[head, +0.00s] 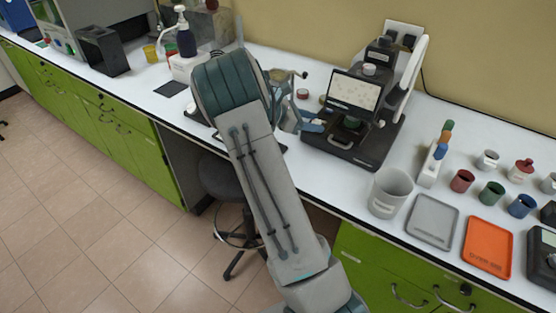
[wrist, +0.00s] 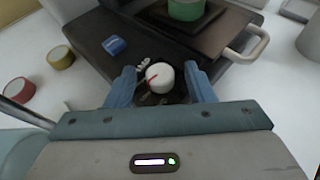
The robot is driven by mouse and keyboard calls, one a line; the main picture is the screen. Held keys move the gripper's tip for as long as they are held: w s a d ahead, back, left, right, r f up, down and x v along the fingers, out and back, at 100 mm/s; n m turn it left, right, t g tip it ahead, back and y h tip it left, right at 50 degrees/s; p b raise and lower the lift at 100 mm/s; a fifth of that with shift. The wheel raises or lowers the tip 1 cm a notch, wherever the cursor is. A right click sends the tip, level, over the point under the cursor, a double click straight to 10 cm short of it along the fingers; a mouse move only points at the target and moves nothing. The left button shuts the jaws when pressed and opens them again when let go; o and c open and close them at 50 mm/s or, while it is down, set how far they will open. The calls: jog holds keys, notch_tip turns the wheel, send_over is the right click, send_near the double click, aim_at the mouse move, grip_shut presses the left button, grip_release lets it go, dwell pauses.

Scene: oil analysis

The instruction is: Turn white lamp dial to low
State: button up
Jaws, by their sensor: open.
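The white lamp dial (wrist: 160,76) shows in the wrist view on the dark base of the microscope, with a red mark at its left side. My gripper (wrist: 171,84) is open, with one blue finger on each side of the dial. I cannot tell whether the fingers touch it. In the head view, the black microscope (head: 357,115) with a lit screen stands on the white bench. My gripper (head: 318,126) is at the left side of its base there, and the dial is hidden.
A blue knob (wrist: 113,45) lies left of the dial. Red and yellow round containers (wrist: 62,57) stand left of the base. A grey beaker (head: 390,190), a grey tray (head: 433,219) and an orange tray (head: 487,246) stand right of the microscope.

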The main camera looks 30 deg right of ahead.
jog(key=n+t+b, duration=0.2)
jog(key=t+b, duration=0.1)
jog(key=shift+s+f+n+b, duration=0.25)
jog(key=shift+f+n+b, duration=0.05)
jog(key=shift+n+b, duration=0.1)
jog(key=shift+a+r+n+t+b, duration=0.15)
jog(key=shift+n+t+b, duration=0.15)
jog(key=shift+t, duration=0.2)
jog(key=w+v, duration=0.1)
jog(key=v, duration=1.3)
jog(key=s+a+r+m+y+p, duration=0.2)
jog(key=s+m+y+p, duration=0.1)
jog(key=s, duration=0.3)
jog(key=s+a+r+m+y+p, duration=0.3)
jog(key=s+m+y, duration=0.1)
jog(key=s+m, duration=0.2)
jog(key=s+a+r+m+y+p, duration=0.3)
jog(key=s+m+p, duration=0.1)
jog(key=s, duration=0.4)
jog(key=shift+s+a+m, duration=0.15)
jog(key=shift+s+m, duration=0.1)
jog(key=shift+m, duration=0.05)
jog(key=s+a+m+t+y, duration=0.2)
jog(key=s+a+m+y, duration=0.1)
jog(key=s+a+m, duration=0.2)
jog(key=shift+s+f, duration=0.15)
jog(key=shift+f, duration=0.15)
